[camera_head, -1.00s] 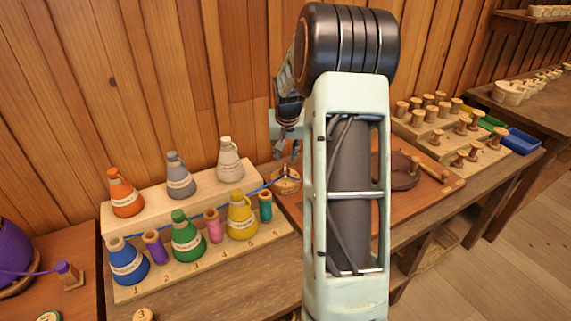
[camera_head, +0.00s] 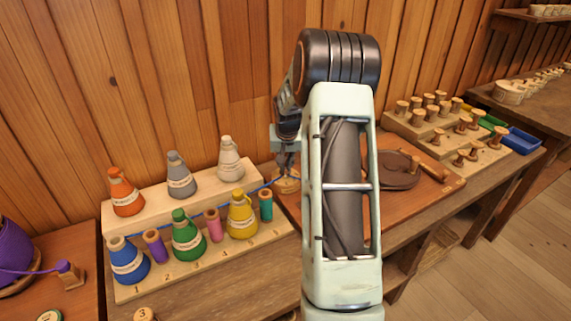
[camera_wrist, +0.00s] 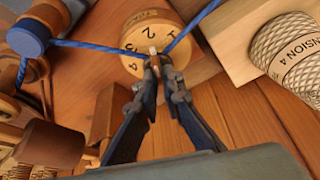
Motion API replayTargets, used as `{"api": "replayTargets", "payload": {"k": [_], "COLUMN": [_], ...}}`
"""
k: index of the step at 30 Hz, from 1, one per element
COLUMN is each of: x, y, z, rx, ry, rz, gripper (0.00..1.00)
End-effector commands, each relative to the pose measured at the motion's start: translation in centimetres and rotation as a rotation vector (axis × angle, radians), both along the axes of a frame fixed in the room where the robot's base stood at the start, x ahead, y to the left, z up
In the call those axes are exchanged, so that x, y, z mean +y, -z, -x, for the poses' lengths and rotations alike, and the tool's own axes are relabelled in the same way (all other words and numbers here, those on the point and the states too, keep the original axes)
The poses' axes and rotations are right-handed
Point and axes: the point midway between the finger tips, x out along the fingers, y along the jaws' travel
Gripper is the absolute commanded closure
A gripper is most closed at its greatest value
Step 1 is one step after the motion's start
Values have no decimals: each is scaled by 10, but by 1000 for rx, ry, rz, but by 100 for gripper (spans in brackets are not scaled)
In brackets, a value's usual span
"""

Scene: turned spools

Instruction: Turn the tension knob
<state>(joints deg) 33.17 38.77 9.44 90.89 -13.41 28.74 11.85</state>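The tension knob (camera_wrist: 140,64) is a round wooden dial with numbers on its face and a small pale-tipped peg at its middle. In the wrist view, my gripper (camera_wrist: 155,68) is right at this peg, with its two fingertips close together on either side of it. I cannot tell whether they press on the peg. In the head view the dial (camera_head: 286,186) is partly hidden below my gripper (camera_head: 285,172). A blue thread (camera_wrist: 90,44) runs to the dial from the left and on past it.
Several labelled cones, including a yellow one (camera_head: 242,220), and small spools stand on a stepped wooden rack (camera_head: 150,283) at the left. A wooden wall is behind.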

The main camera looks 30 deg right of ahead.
Motion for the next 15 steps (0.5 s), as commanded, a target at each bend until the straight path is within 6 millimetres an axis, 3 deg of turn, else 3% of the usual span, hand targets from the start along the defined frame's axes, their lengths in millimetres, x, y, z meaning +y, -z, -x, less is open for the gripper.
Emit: {"api": "replayTargets", "payload": {"k": [15], "x": [1], "y": [2], "z": [-1], "rx": [1], "ry": [49], "rz": [1], "gripper": [100]}}
